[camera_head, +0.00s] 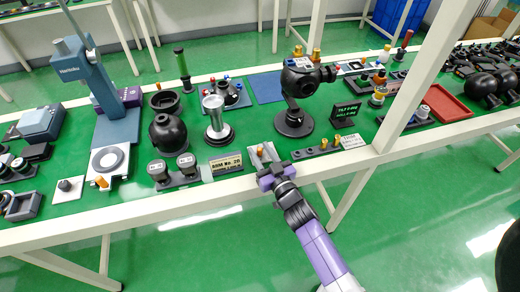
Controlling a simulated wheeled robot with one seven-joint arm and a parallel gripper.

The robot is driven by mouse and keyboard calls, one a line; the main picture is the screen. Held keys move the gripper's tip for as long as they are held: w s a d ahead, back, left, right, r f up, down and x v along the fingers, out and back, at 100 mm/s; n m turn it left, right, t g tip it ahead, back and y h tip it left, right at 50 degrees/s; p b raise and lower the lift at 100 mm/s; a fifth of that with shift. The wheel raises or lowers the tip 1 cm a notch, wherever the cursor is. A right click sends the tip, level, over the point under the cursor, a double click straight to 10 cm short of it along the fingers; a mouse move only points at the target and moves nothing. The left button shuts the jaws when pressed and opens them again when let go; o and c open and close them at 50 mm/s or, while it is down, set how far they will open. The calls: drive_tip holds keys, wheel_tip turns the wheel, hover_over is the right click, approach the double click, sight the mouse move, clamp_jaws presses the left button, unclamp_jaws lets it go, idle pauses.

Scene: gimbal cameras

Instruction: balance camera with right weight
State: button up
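The black gimbal camera (300,84) stands on a round black base right of the middle of the table. Gold weights sit on its top, one at the left (297,51) and one at the right (316,55). A dark rack (310,153) at the front edge holds small gold weights (337,141), with a white label at its right end. My gripper (265,154) is low over the front edge, left of this rack and well in front of the camera. A small gold piece shows at its fingertips; I cannot tell whether the fingers hold it.
A small black display (344,112) with green text stands right of the camera. A name sign (225,162) and a dark two-knob stand (175,172) are left of my gripper. A red tray (446,103) lies farther right. A white frame post rises at the right.

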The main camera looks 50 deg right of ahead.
drive_tip(key=shift+w+d, duration=0.15)
drive_tip(key=shift+w, duration=0.2)
clamp_jaws()
drive_tip(key=shift+f, duration=0.1)
drive_tip(key=b, duration=0.2)
drive_tip(key=shift+d+f+b, duration=0.1)
drive_tip(key=shift+f+b, duration=0.15)
drive_tip(key=shift+b, duration=0.15)
drive_tip(key=shift+w+m+h+b, duration=0.15)
drive_tip(key=shift+m+h+b, duration=0.2)
drive_tip(key=shift+b, duration=0.8)
drive_tip(key=h+b, duration=0.1)
drive_tip(key=b, duration=0.3)
drive_tip(key=shift+d+m+g, duration=0.1)
drive_tip(key=shift+m+g, duration=0.15)
drive_tip(key=shift+g, duration=0.15)
